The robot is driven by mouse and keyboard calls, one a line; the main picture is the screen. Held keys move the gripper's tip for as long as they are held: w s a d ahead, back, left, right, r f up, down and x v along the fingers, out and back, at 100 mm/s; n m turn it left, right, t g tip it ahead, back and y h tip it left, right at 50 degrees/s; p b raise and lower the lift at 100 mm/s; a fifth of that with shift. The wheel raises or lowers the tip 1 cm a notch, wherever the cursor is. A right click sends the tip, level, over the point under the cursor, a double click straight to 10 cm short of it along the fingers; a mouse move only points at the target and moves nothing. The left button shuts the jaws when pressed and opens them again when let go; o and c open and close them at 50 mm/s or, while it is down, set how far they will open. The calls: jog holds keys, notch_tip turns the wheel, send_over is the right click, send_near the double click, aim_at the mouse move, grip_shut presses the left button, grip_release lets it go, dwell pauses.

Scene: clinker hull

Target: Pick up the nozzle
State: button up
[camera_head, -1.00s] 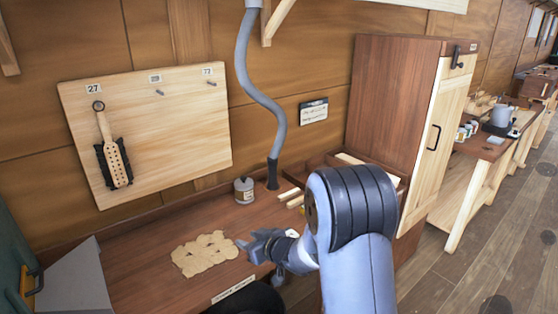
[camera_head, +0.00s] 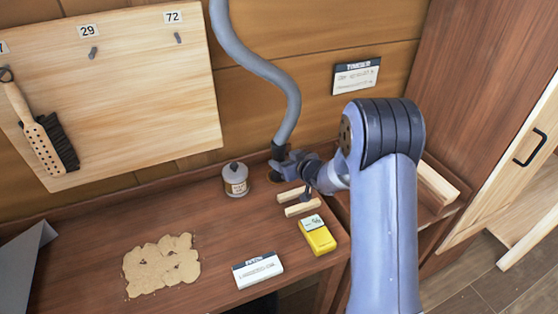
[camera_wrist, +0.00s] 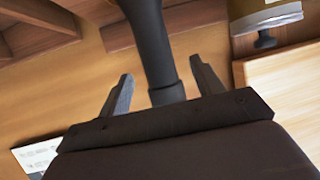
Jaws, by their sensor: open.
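The nozzle (camera_head: 277,154) is the dark end piece of a grey flexible hose (camera_head: 262,68), upright at the back of the bench by the wall. My gripper (camera_head: 284,161) is at the nozzle in the head view, partly overlapping it. In the wrist view, the dark nozzle (camera_wrist: 148,35) runs between the two open fingers of my gripper (camera_wrist: 161,70), one finger on each side. A gap shows beside each finger, so the jaws are not closed on it.
A lidded jar (camera_head: 236,181) stands just left of the nozzle; it also shows in the wrist view (camera_wrist: 263,14). Wood strips (camera_head: 302,208), a yellow box (camera_head: 318,236) and a white label (camera_head: 258,270) lie in front. A tall cabinet (camera_head: 455,75) is right.

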aim_at(282, 157)
jog(key=x, duration=0.1)
jog(key=p+x, duration=0.1)
jog(key=x, duration=0.1)
jog(key=shift+w+r, duration=0.2)
jog(key=shift+w, duration=0.1)
jog(key=shift+w+a+f, duration=0.35)
jog(key=shift+w, duration=0.2)
jog(key=c, duration=1.2)
